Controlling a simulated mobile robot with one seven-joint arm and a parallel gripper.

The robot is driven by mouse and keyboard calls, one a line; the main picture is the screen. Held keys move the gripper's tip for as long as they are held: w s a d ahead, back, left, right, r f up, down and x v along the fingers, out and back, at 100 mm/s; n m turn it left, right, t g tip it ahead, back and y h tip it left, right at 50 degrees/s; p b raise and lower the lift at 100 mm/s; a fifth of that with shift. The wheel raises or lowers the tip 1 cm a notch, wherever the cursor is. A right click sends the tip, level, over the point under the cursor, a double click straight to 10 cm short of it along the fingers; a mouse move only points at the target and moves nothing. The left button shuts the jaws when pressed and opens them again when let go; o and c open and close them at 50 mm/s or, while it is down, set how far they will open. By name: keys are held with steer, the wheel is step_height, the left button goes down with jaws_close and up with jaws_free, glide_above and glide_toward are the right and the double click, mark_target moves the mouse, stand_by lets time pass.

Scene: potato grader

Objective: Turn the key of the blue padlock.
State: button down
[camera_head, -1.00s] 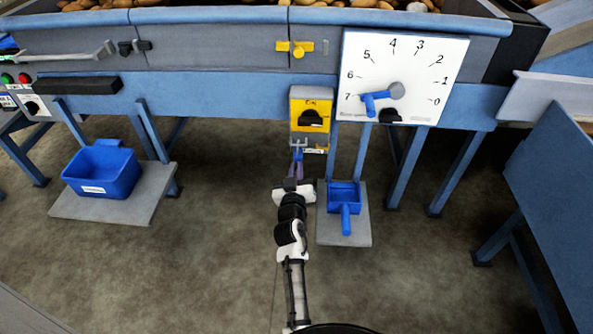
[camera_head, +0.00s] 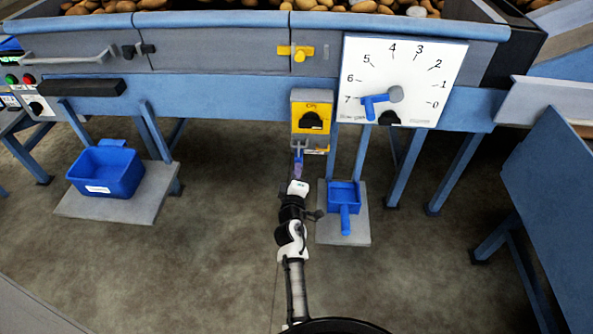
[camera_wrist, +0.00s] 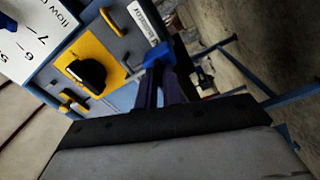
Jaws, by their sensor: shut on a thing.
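The blue padlock (camera_wrist: 158,54) hangs below the yellow switch panel, at the tips of my fingers in the wrist view. In the head view only a small bit of blue shows there, hard to make out. My gripper (camera_head: 298,162) reaches up to it from below, and its two dark purple fingers (camera_wrist: 160,80) are close together at the padlock. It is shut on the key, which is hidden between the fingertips. How far the key is turned cannot be seen.
A yellow panel with a black rotary knob (camera_head: 312,120) is just above my gripper. A white dial plate (camera_head: 420,60) with a blue pointer is to its right. A blue scoop (camera_head: 344,196) rests on a low shelf at right, and a blue bin (camera_head: 105,172) stands at left.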

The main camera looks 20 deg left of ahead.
steer(key=shift+n+p, duration=0.4)
steer(key=shift+n, duration=1.3)
steer(key=c, duration=1.5)
jaws_free()
steer(key=shift+c, duration=0.2)
steer(key=shift+s+f, duration=0.1)
